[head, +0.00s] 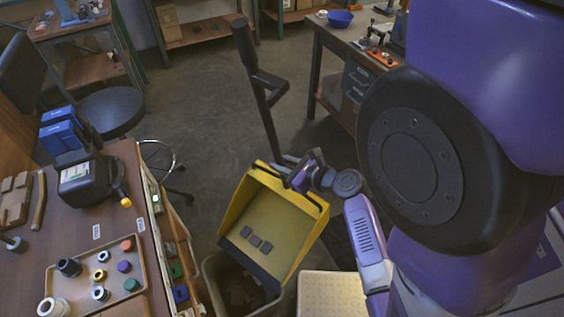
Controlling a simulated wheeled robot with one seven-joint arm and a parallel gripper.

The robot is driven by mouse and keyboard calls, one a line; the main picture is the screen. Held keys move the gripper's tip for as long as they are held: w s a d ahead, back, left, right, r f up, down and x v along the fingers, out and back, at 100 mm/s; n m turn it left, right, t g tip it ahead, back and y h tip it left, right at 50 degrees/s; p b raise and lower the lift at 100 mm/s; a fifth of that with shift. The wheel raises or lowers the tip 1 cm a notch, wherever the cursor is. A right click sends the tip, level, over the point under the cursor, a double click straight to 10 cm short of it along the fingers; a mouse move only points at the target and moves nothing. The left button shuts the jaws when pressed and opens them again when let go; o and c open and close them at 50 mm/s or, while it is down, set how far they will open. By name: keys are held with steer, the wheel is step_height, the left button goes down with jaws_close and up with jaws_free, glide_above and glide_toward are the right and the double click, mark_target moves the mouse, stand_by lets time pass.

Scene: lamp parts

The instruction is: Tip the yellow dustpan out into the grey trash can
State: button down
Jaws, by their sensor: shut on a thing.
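The yellow dustpan (290,221) hangs in the middle of the head view, tilted, with its dark front lip down to the lower left. Several dark flat pieces (256,240) lie on its floor. Its long black handle (261,95) rises behind it. My gripper (300,178) is shut on the dustpan at its back right; the fingertips are partly hidden. The grey trash can (213,284) stands below the front lip, which overlaps its opening in the picture. Some flat brownish pieces (238,294) show inside the can. The can's lower part is cut off by the frame.
A workbench (66,238) with a tray (78,312) of small round parts stands close on the left of the can. A pale textured box or stool top (331,295) is at its right. A round black stool (110,110) and another bench (338,40) stand farther back. The floor between is clear.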

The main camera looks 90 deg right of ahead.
steer(key=shift+n, duration=0.3)
steer(key=shift+w+a+r, duration=0.4)
steer(key=shift+w+a, duration=0.2)
steer(key=shift+a, duration=0.25)
steer(key=shift+w+a+r, duration=0.4)
steer(key=shift+w+a, duration=0.15)
steer(key=shift+a, duration=0.25)
steer(key=shift+w+a, duration=0.2)
steer(key=shift+a, duration=0.05)
steer(key=shift+w+a+r+n+h+b, duration=0.15)
steer(key=shift+w+a, duration=0.1)
steer(key=shift+a, duration=0.2)
steer(key=shift+w+a+r+n+h+b, duration=0.1)
steer(key=shift+w+a+r+h, duration=0.1)
steer(key=shift+w+a, duration=0.15)
steer(key=shift+w+a+r+n+h+b, duration=0.1)
steer(key=shift+w+a+h, duration=0.1)
steer(key=shift+a, duration=0.3)
